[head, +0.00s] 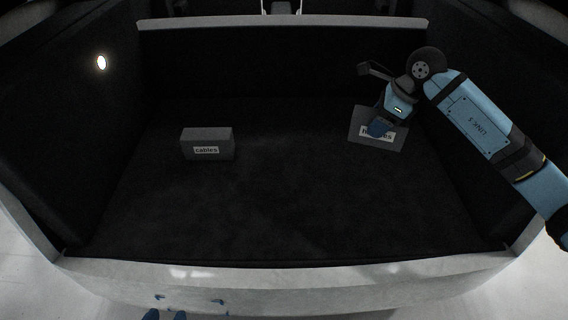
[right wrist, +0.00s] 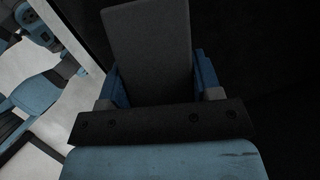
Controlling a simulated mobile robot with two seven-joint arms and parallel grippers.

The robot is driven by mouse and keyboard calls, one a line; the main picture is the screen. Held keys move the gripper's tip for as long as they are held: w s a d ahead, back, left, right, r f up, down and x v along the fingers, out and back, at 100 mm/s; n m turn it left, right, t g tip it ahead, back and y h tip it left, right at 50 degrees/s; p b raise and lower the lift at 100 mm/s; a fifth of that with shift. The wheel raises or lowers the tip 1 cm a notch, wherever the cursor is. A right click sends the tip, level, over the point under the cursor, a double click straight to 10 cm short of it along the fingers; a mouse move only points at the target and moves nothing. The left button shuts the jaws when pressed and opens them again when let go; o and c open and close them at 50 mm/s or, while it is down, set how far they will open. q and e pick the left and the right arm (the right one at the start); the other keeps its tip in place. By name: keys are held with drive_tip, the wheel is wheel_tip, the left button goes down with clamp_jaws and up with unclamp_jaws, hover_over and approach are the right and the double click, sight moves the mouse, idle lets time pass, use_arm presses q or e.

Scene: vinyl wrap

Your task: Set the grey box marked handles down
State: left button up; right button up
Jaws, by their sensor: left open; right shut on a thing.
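The grey box marked handles (head: 362,124) is at the right of the cargo bed in the head view, slightly tilted, its label partly covered by my gripper. My right gripper (head: 381,128) is shut on it. In the right wrist view the grey box (right wrist: 150,50) stands between the blue fingers (right wrist: 158,85). Whether its underside touches the floor cannot be told. Blue tips of my left gripper (head: 165,315) show at the bottom edge of the head view, open and empty, outside the bed.
A grey box marked cables (head: 207,144) sits on the dark bed floor (head: 270,200) at the left. The middle and front of the floor are clear. Dark side walls and a pale front sill (head: 290,272) bound the bed.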

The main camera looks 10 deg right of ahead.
drive_tip(key=shift+w+d+m, duration=0.15)
drive_tip(key=shift+d+m, duration=0.05)
drive_tip(key=shift+m, duration=0.1)
wheel_tip(320, 180, down, 20)
drive_tip(key=b, duration=0.3)
drive_tip(key=shift+r, duration=0.15)
drive_tip(key=o, duration=1.1)
drive_tip(key=shift+f+b, duration=0.2)
drive_tip(key=shift+b, duration=0.1)
use_arm(q)
drive_tip(key=shift+w+d+r+t+h, duration=0.4)
drive_tip(key=shift+w+d, duration=0.1)
drive_tip(key=shift+w, duration=0.05)
use_arm(e)
drive_tip(key=shift+o, duration=0.2)
use_arm(q)
drive_tip(key=shift+r, duration=0.1)
use_arm(e)
drive_tip(key=shift+r, duration=0.15)
